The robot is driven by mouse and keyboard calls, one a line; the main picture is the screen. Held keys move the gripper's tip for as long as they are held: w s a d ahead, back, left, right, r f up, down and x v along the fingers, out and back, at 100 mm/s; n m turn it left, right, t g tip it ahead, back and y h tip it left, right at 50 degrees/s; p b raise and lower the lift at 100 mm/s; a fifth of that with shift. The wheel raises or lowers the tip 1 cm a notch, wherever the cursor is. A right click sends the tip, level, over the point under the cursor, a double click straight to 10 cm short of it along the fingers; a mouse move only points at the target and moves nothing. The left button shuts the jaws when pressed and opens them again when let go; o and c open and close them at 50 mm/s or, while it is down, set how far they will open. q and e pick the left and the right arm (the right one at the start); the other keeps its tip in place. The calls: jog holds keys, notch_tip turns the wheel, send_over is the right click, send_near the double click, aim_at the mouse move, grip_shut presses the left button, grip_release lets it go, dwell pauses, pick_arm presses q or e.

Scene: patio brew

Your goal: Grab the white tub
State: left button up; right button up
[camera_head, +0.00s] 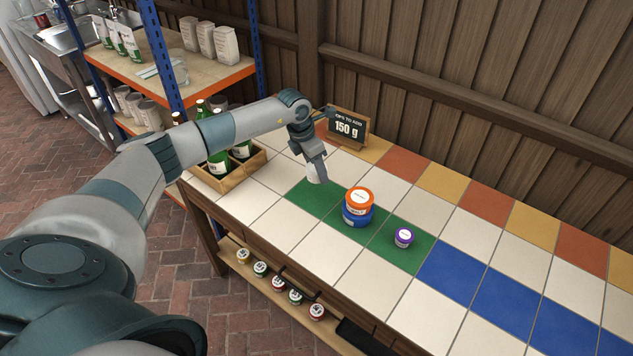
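A small white tub (313,174) stands on the green tiles of the counter, at the far left of the green strip. My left gripper (319,176) points down at it from above, with its fingers at the tub and partly covering it. Whether the fingers are closed on the tub is too small to tell. My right gripper is not in view.
An orange-lidded tub (359,196) sits on a blue tub (357,214) just right of my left gripper. A sign (348,127) stands behind; a crate (246,171) with green bottles is left. Blue tiles are clear.

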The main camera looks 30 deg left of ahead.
pick_arm(q)
jog(key=shift+r+b, duration=0.3)
jog(key=shift+r, duration=1.25)
